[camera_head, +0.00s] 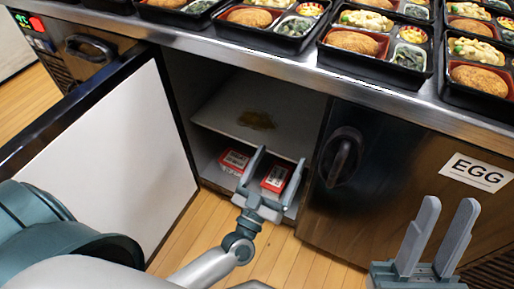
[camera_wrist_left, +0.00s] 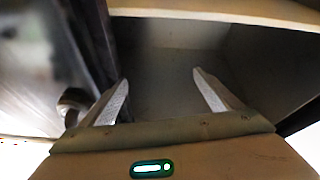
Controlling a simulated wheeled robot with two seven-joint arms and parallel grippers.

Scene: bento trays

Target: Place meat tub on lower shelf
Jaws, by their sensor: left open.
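Two red tubs with pale labelled lids sit low in the open cabinet, on the lower shelf (camera_head: 211,171): one at the left (camera_head: 234,160) and one at the right (camera_head: 275,178). Their labels are too small to read, so I cannot tell which is the meat tub. My left gripper (camera_head: 276,167) is open at the cabinet mouth, and the right tub shows between its fingers in the head view. In the left wrist view the left gripper (camera_wrist_left: 160,92) has its fingers wide apart with no tub visible between them. My right gripper (camera_head: 447,206) is open and empty outside the cabinet.
The upper shelf (camera_head: 284,141) has a brown patch (camera_head: 257,119) on it. The open door (camera_head: 110,150) stands at the left. A closed door with a handle (camera_head: 340,157) and EGG label (camera_head: 478,174) is at the right. Bento trays (camera_head: 375,63) line the counter above.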

